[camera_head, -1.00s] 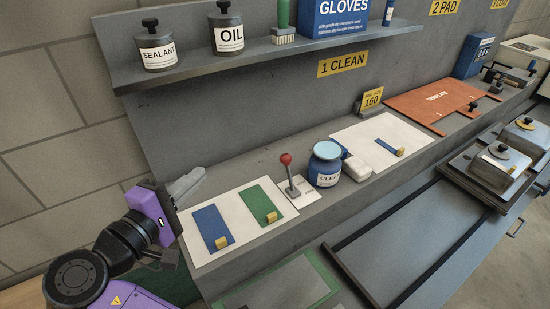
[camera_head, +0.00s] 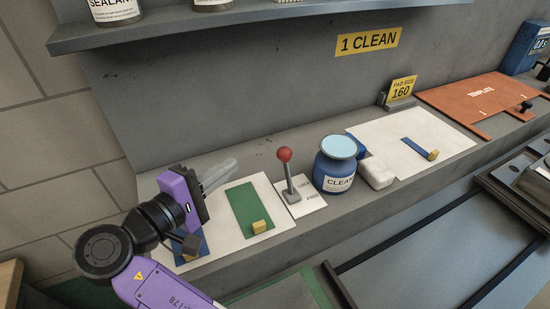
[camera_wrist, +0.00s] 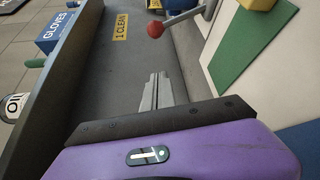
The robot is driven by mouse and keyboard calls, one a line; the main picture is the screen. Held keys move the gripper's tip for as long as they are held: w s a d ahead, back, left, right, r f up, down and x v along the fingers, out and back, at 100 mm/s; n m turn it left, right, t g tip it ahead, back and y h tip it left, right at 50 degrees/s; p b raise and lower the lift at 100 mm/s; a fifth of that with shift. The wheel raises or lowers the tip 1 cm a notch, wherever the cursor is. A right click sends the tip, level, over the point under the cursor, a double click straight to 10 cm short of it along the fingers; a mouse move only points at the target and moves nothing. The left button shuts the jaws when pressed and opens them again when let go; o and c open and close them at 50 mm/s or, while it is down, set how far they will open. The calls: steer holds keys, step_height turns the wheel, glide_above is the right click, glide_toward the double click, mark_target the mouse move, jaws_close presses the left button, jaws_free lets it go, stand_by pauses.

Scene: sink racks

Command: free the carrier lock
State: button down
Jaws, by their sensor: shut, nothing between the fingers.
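The lock lever has a red ball knob (camera_head: 284,154) on a grey stem. It rises from a small white plate (camera_head: 314,205) with two small labels; they seem to read LOCK and FREE. The stem leans slightly left in the head view, toward the wall. The knob also shows at the top of the wrist view (camera_wrist: 155,29). My gripper (camera_head: 230,167) is shut and empty, left of the lever and apart from it, above the white sheet. In the wrist view its closed fingers (camera_wrist: 157,82) point up the picture, short of the knob.
A blue CLEAN jar (camera_head: 337,168) stands just right of the lever, with a white block (camera_head: 377,173) beside it. A green strip (camera_head: 247,206) and a partly hidden blue strip (camera_head: 192,248) lie left. The shelf (camera_head: 250,22) overhangs behind.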

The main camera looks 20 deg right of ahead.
mark_target(288, 172)
steer(key=shift+w+d+f, duration=0.1)
steer(key=shift+d+f, duration=0.1)
steer(key=shift+f, duration=0.3)
steer(key=shift+w+d, duration=0.25)
steer(key=shift+d, duration=0.25)
steer(key=p+x, duration=0.1)
steer(key=x, duration=0.8)
steer(key=shift+d+p, duration=0.15)
steer(key=shift+p, duration=0.25)
steer(key=s, duration=0.1)
steer(key=s+p, duration=0.1)
steer(key=shift+s+r, duration=0.25)
steer(key=shift+r, duration=0.15)
steer(key=shift+s+d, duration=0.25)
steer(key=shift+s, duration=0.45)
steer(key=shift+s, duration=0.1)
